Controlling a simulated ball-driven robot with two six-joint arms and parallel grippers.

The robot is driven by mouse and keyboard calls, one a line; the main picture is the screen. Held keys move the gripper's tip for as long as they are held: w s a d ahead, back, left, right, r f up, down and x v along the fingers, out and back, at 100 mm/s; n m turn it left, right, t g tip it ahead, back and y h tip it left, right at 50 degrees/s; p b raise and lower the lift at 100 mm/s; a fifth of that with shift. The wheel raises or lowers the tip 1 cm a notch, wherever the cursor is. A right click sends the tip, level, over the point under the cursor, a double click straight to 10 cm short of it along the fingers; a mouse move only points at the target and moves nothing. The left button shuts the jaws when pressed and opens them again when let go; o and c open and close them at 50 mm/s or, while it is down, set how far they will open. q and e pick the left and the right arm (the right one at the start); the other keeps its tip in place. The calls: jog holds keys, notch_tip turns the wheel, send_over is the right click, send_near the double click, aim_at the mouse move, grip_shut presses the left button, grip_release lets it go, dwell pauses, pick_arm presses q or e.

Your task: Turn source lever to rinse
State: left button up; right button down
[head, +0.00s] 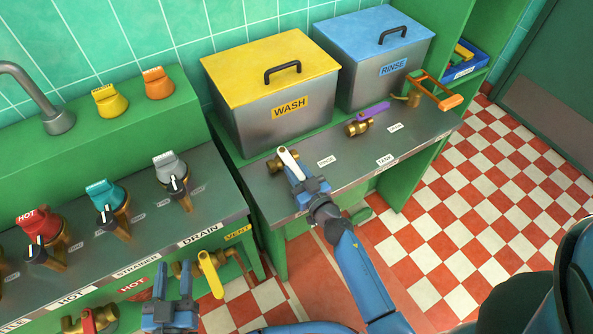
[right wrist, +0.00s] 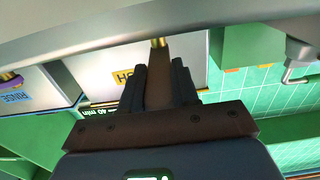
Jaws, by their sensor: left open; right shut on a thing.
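A brass valve (head: 277,163) with a white lever (head: 287,155) sits on the metal counter in front of the yellow-lidded WASH tank (head: 290,106). My right gripper (head: 298,178) is shut on the white lever, which points down toward the front edge; the fingers hide its lower part. In the right wrist view a shaded bar (right wrist: 160,80) lies between the fingers. A small label (head: 326,161) lies right of the valve, too small to read surely. The blue-lidded RINSE tank (head: 390,72) stands further right. My left gripper (head: 174,282) is open and empty at the lower left.
A purple-lever valve (head: 367,119) and an orange-lever valve (head: 435,93) stand to the right on the counter. A yellow lever (head: 210,274) is close beside my left gripper. Several knobs and switches line the left counter. The checkered floor (head: 490,190) at right is clear.

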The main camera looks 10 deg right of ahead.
aim_at(292, 158)
jog(key=shift+d+r+p, duration=0.1)
jog(key=shift+p, duration=0.25)
jog(key=y+p, duration=0.1)
jog(key=d+n+g+y+p, duration=0.1)
jog(key=p, duration=0.1)
jog(key=w+n+y+p, duration=0.1)
jog(key=p, duration=0.1)
jog(key=shift+d+r+g, duration=0.2)
jog(key=shift+d+g, duration=0.05)
jog(key=shift+g, duration=0.15)
jog(key=shift+w+d+n+y+p, duration=0.1)
jog(key=shift+d+n+y+p, duration=0.05)
jog(key=shift+n+y+p, duration=0.3)
jog(key=shift+w+d+f+n+g+y+p, duration=0.15)
jog(key=shift+d+n+g+y+p, duration=0.1)
jog(key=shift+n+g+y, duration=0.2)
jog(key=shift+w+d+f+n+g+y+p, duration=0.1)
jog(key=shift+w+n+g+y+p, duration=0.15)
jog(key=shift+g+y, duration=0.3)
jog(key=shift+s, duration=0.1)
jog(key=c, duration=0.8)
grip_release()
jog(key=shift+c, duration=0.2)
